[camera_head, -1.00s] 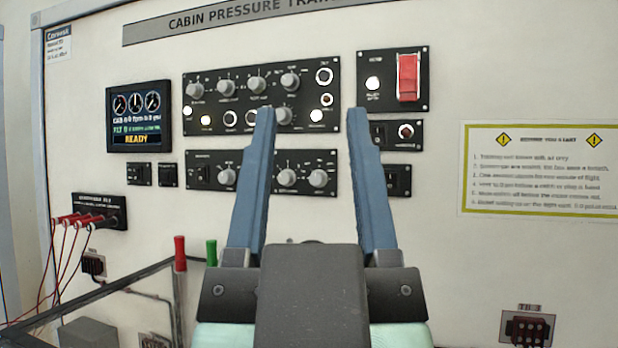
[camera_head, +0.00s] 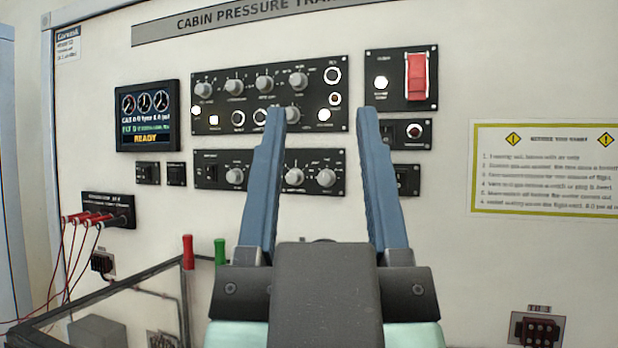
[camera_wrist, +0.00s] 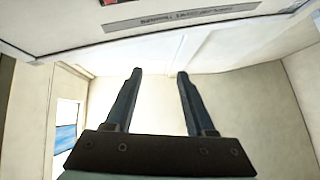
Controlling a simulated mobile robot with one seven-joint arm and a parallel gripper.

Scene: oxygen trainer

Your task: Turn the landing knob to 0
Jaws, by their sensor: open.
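The upper knob panel (camera_head: 222,120) on the white trainer board carries several grey knobs. One top-row knob (camera_head: 265,83) and the knob at its right (camera_head: 299,80) are clear of my fingers. The lower panel (camera_head: 262,157) has more grey knobs, including a right-hand one (camera_head: 326,178). The labels are too small to tell which knob is landing. My gripper (camera_head: 321,110) is open and empty, its blue fingers pointing up in front of the board. It also shows open in the wrist view (camera_wrist: 160,72), where no knob is in view.
A display (camera_head: 147,116) reading READY is at the left. A red guarded switch (camera_head: 416,77) is at the upper right. Red plugs with cables (camera_head: 90,219) hang at the left. Red (camera_head: 188,250) and green (camera_head: 221,252) handles stand left of my gripper. A yellow-edged notice (camera_head: 545,168) is at the right.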

